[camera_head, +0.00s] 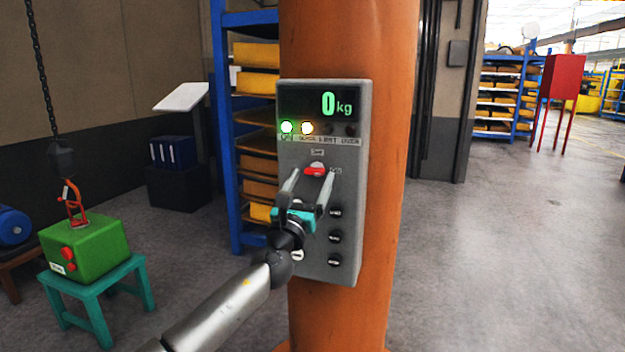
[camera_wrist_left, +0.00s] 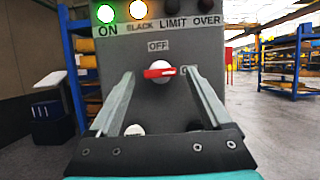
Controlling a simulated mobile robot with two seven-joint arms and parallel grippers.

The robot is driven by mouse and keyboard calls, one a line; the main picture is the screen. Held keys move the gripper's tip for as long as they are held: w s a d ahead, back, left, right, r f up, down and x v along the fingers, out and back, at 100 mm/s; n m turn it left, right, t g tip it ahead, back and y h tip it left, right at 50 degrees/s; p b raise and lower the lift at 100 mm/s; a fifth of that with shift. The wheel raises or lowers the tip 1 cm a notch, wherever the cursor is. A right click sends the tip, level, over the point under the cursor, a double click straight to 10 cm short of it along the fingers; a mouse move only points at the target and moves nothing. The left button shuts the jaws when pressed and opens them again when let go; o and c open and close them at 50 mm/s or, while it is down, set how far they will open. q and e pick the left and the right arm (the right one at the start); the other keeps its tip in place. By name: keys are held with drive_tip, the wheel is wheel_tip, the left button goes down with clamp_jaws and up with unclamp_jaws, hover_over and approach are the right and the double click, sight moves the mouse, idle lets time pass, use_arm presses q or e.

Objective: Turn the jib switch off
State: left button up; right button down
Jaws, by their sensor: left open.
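The jib switch is a red rotary handle (camera_head: 315,170) on the grey control box (camera_head: 348,262), which is fixed to the orange column. In the left wrist view the red handle (camera_wrist_left: 159,72) lies about level, below an OFF label (camera_wrist_left: 158,46). The ON lamp (camera_head: 287,127) glows green and the SLACK lamp (camera_head: 307,128) glows amber. The display (camera_head: 337,104) reads 0 kg. My left gripper (camera_head: 308,178) is open in front of the panel, its fingers on either side of the handle. No contact with the handle is visible. My right gripper is out of view.
A green block (camera_head: 90,250) with a red shackle sits on a teal stool (camera_head: 97,296) at left, under a hanging chain and hook (camera_head: 61,157). Blue shelving (camera_head: 221,150) stands behind the orange column (camera_head: 385,200). Open floor (camera_head: 480,260) lies to the right.

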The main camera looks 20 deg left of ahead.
use_arm(q)
drive_tip(key=shift+x, duration=0.75)
drive_tip(key=shift+c, duration=0.4)
clamp_jaws()
